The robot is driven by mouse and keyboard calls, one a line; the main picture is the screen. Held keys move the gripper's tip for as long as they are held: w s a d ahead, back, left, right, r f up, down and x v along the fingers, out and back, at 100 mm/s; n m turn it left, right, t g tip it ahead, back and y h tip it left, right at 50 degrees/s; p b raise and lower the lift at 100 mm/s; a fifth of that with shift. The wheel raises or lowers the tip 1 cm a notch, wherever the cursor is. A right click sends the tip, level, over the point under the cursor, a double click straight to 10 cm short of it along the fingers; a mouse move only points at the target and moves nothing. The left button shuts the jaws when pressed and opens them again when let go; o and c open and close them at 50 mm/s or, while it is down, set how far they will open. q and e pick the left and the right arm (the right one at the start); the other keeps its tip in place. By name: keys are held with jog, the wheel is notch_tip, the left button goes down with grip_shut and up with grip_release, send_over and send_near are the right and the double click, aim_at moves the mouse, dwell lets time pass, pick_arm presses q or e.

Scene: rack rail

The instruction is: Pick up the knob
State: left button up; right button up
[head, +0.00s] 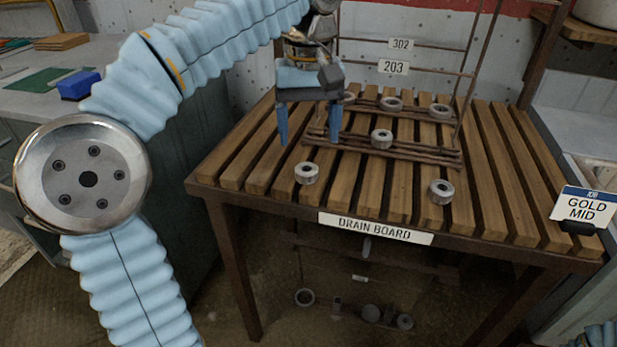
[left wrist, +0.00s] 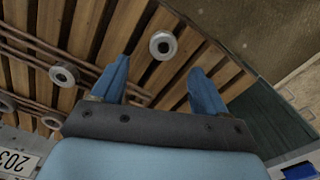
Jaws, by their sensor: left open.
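Several short grey round pieces with a hole or recess in the top, which look like knobs, sit on the slatted drain board. I cannot tell which one the task means. One knob (head: 307,173) stands alone near the front left; what seems to be the same knob (left wrist: 163,45) appears beyond and between my fingertips in the left wrist view. Another (head: 441,191) is at the front right, and one (head: 381,138) is in the middle by the rack rails. My left gripper (head: 309,138) is open and empty, pointing down above the board's left part. My right gripper is out of view.
The wooden drain board (head: 240,186) has gaps between its slats. A wire rack (head: 470,75) with tags 302 and 203 rises at the back. A "GOLD MID" sign (head: 586,208) stands at the right edge. A blue block (head: 78,86) lies on the left counter.

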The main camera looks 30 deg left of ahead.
aim_at(307, 162)
pick_arm(q)
jog(key=f, duration=0.2)
jog(key=f+b, duration=0.1)
jog(key=f, duration=0.3)
jog(key=shift+s+a+f+b, duration=0.15)
jog(key=shift+s+f+b, duration=0.15)
jog(key=shift+f, duration=0.1)
jog(key=c, duration=1.2)
jog(key=shift+o, duration=0.2)
